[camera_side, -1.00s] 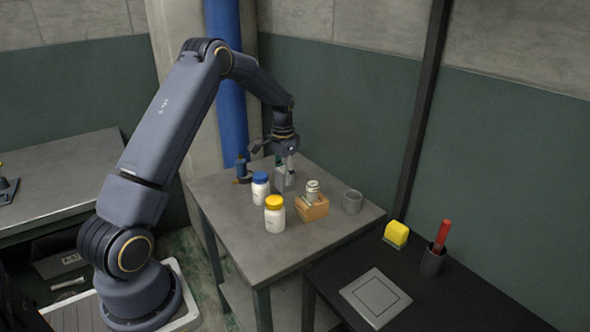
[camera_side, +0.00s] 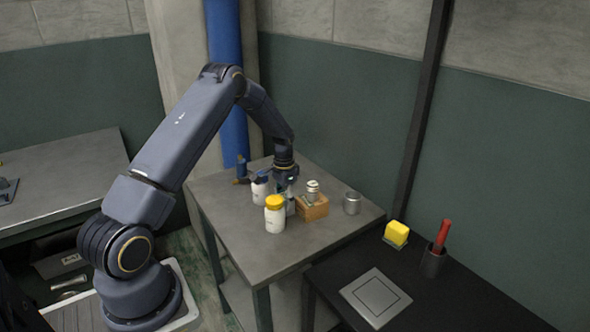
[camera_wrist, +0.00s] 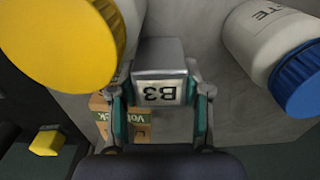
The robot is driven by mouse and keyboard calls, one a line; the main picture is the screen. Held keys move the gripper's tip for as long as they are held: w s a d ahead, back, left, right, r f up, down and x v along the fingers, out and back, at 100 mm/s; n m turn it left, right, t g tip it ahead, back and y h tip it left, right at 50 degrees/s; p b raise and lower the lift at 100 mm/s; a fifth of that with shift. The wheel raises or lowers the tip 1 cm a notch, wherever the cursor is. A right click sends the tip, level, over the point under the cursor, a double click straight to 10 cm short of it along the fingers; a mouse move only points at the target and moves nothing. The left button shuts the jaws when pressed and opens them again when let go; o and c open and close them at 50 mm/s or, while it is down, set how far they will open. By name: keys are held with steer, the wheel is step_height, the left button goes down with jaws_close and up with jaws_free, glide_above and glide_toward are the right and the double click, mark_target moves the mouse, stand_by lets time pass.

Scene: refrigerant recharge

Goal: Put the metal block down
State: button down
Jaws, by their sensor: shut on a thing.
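The metal block (camera_wrist: 160,62) is grey with a white label reading B3, upside down in the wrist view. My gripper (camera_wrist: 160,100) is shut on it, with one teal-padded finger at each side. In the side view my gripper (camera_side: 287,190) is low over the grey table, between the white bottles and the wooden box. Only a small part of the block (camera_side: 290,207) shows there, behind the yellow-capped bottle. I cannot tell whether its bottom touches the table.
A yellow-capped bottle (camera_side: 275,216) and a blue-capped bottle (camera_wrist: 275,45) stand close on either side. The table's front (camera_side: 250,255) is clear.

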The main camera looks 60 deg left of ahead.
steer(key=c, duration=0.5)
jaws_free()
steer(key=shift+f, duration=0.15)
steer(key=shift+c, duration=0.2)
